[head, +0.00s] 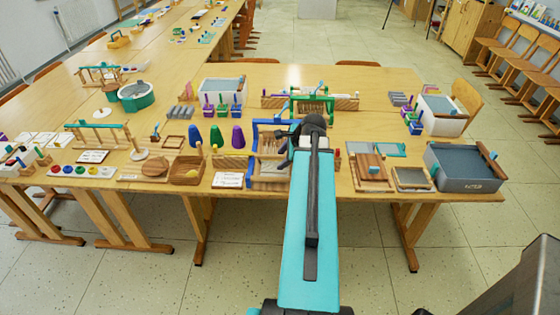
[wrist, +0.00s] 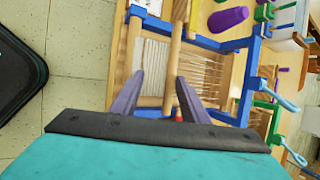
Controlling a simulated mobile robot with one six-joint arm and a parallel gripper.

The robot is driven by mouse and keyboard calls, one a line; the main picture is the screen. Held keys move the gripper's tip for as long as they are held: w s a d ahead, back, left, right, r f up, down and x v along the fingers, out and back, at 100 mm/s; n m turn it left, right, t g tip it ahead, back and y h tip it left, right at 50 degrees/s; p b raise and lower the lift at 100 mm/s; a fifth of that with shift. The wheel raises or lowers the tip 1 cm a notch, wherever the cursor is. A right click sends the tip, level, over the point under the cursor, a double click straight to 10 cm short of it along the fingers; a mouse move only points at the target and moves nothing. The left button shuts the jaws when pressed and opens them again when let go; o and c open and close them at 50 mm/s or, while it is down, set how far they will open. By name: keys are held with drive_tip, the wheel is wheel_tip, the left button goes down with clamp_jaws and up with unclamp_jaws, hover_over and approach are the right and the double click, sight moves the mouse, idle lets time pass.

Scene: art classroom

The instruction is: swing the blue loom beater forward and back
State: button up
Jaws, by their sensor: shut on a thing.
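The blue loom (head: 254,150) stands at the front edge of the table in the head view, with pale warp threads in its frame. In the wrist view its blue frame (wrist: 242,100) and threads fill the middle. My gripper (wrist: 160,80) is over the loom, its two purple-grey fingers apart, one on each side of a wooden bar (wrist: 172,60) that appears to be the beater. The gripper is shut on it; the exact contact is hard to see. In the head view my arm hides the right part of the loom and most of the gripper.
A green loom (head: 330,92) stands just behind. Purple, blue and green cones (head: 216,136) and a white card (head: 228,180) are to the left. A wooden board (head: 370,168) and a grey bin (head: 465,175) are to the right. Floor is open in front of the table.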

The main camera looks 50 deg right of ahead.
drive_tip(key=v, duration=0.3)
drive_tip(key=shift+s+a+r, duration=0.25)
drive_tip(key=shift+s+a, duration=0.1)
drive_tip(key=shift+a, duration=0.1)
drive_tip(key=shift+c, duration=0.3)
drive_tip(key=b+v, duration=0.1)
drive_tip(key=v, duration=0.7)
drive_tip(key=shift+d+r, duration=0.15)
drive_tip(key=shift+r, duration=0.15)
drive_tip(key=shift+w, duration=0.1)
drive_tip(key=shift+o, duration=1.4)
drive_tip(key=w+d+r+g+y+p, duration=0.2)
drive_tip(key=w+d+r+y+p, duration=0.1)
drive_tip(key=w+d, duration=0.2)
drive_tip(key=shift+w+m+g, duration=0.2)
drive_tip(key=shift+m+g, duration=0.2)
